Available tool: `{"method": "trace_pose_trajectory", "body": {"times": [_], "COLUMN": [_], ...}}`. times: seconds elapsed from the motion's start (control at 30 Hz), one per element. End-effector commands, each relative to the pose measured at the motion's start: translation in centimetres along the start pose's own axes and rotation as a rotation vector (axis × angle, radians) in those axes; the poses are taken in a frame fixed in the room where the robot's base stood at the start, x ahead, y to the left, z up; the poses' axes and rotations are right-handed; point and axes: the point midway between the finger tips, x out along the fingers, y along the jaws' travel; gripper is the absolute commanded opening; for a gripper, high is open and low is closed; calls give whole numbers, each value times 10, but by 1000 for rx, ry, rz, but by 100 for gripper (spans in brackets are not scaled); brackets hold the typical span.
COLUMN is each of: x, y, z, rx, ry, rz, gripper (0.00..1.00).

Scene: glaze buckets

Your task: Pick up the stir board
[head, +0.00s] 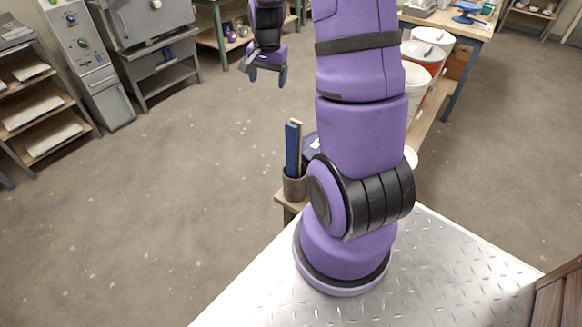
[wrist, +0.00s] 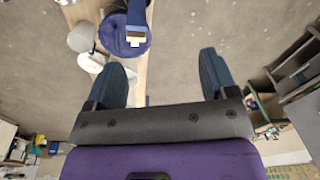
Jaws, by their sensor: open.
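A flat blue board (head: 292,150) stands upright in a brown pot (head: 295,187), beside a thin wooden piece, and I take it for the stir board. The pot is on the end of a low wooden bench, left of my arm's base in the head view. My gripper (head: 268,76) is open and empty, pointing down over the floor, well beyond the pot. In the wrist view the open gripper (wrist: 165,82) has nothing between its fingers. A blue strip with a pale end (wrist: 136,20) shows at the top there; I cannot tell if it is the board.
A dark blue round container (wrist: 125,40) shows by the strip. White buckets (head: 416,82) stand along the bench (head: 432,118), partly behind my arm. A workbench (head: 460,28) is at the back right, shelves (head: 35,110) at the left. The middle floor is clear.

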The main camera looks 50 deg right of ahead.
Motion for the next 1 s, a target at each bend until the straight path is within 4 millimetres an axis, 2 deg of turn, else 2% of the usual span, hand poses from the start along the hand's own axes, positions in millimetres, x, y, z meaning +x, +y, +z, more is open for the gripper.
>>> {"method": "trace_pose_trajectory", "body": {"times": [0.03, 0.1, 0.3, 0.5, 0.8, 1.0], "x": [22, 47, 102, 126, 167, 180], "y": [9, 19, 44, 56, 60, 60], "z": [-11, -23, -46, -52, -50, -49], "rx": [54, 122, 266, 323, 325, 325], "ry": [-16, -28, -50, -58, -60, -58], "rz": [19, 35, 70, 85, 87, 85], "gripper": [79, 79, 79, 79, 79, 79]}}
